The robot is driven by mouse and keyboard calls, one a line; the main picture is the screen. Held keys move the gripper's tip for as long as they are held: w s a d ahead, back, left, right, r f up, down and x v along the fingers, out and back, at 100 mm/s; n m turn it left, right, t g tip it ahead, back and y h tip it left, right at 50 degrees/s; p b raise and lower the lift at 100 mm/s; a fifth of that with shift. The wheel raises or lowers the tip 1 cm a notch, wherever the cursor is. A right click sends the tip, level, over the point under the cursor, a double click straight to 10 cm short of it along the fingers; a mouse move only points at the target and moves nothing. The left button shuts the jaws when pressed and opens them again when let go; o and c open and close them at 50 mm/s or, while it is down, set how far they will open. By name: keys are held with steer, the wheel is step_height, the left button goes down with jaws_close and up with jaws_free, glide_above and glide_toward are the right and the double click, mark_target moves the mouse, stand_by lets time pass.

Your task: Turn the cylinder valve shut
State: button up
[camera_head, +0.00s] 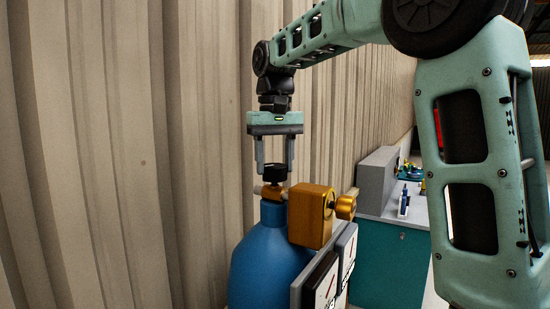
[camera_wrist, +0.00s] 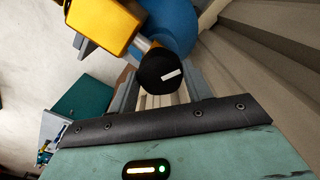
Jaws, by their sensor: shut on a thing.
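The cylinder (camera_head: 262,262) is blue and stands upright against the corrugated wall in the head view. On its top is a brass valve with a black round knob (camera_head: 275,174). In the wrist view the knob (camera_wrist: 161,72) is a black disc with a white mark. My gripper (camera_head: 275,168) points straight down over the valve, one finger on each side of the knob, shut on it. The wrist view shows the fingers reaching to the knob's sides; the exact contact is partly hidden.
A brass regulator box (camera_head: 311,215) with a round side knob (camera_head: 345,207) sits right of the valve, close to my gripper. Gauge panels (camera_head: 325,283) stand below it. The corrugated wall (camera_head: 120,150) is close behind. A teal cabinet (camera_head: 392,262) with a grey top is farther right.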

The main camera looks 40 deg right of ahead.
mark_target(274, 165)
steer(key=m+p, duration=0.1)
steer(key=m, duration=0.5)
steer(key=shift+r+m, duration=0.15)
steer(key=shift+m, duration=0.15)
steer(key=m+p, duration=0.1)
steer(key=m, duration=0.5)
steer(key=shift+w+m, duration=0.15)
steer(key=shift+m, duration=0.15)
steer(key=o, duration=1)
step_height(274, 165, up, 17)
steer(key=shift+r+b, duration=0.15)
steer(key=shift+b, duration=0.25)
